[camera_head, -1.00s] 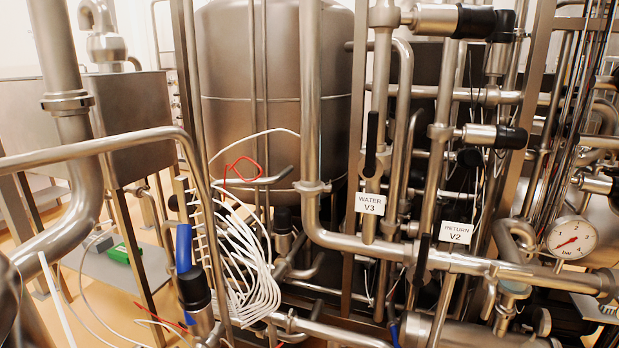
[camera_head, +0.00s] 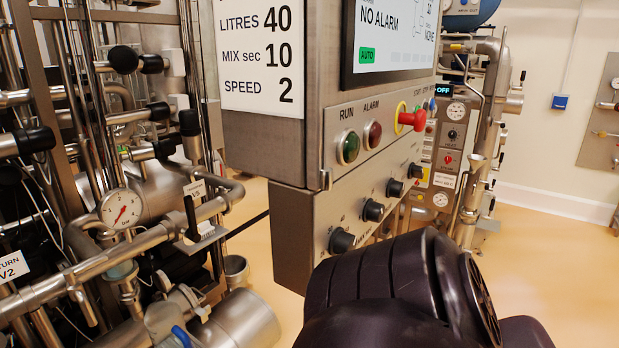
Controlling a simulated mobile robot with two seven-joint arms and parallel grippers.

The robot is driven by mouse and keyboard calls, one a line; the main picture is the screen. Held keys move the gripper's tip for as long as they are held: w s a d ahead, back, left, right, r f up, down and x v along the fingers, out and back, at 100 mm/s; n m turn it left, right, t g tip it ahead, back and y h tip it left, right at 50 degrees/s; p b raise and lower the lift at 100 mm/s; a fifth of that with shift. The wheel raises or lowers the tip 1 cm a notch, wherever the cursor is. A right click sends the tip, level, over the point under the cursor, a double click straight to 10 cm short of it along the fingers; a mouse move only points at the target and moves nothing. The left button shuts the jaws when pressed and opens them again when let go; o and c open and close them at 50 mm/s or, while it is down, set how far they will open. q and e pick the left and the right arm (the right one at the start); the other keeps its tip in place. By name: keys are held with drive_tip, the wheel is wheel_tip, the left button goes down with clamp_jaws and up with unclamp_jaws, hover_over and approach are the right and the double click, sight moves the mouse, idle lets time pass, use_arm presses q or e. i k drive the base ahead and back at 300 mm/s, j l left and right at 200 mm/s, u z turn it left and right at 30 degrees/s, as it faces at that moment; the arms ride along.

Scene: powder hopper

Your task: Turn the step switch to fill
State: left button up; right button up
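A grey control cabinet (camera_head: 290,228) stands in the middle of the head view. Its lower front face carries a row of several black rotary knobs, the nearest knob (camera_head: 341,241) at the lower left and the others (camera_head: 373,211) running up to the right. Their labels are too small to read, so I cannot tell which one is the step switch or where it points. A dark link of my own arm fills the bottom right and covers part of the cabinet's lower side. Neither gripper shows in the view.
Above the knobs are a green RUN lamp (camera_head: 348,147), a red ALARM lamp (camera_head: 373,135) and a red mushroom button (camera_head: 412,119). The screen (camera_head: 395,35) reads NO ALARM and AUTO. Pipes and a pressure gauge (camera_head: 121,208) crowd the left. Open floor (camera_head: 550,260) lies right.

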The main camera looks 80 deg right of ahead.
sight(415, 172)
drive_tip(key=z, duration=0.45)
drive_tip(key=l+z, duration=0.1)
drive_tip(key=z, duration=0.85)
drive_tip(key=l+z, duration=0.15)
drive_tip(key=z, duration=0.3)
drive_tip(key=l+z, duration=0.1)
drive_tip(key=z, duration=0.85)
drive_tip(key=k+l, duration=0.05)
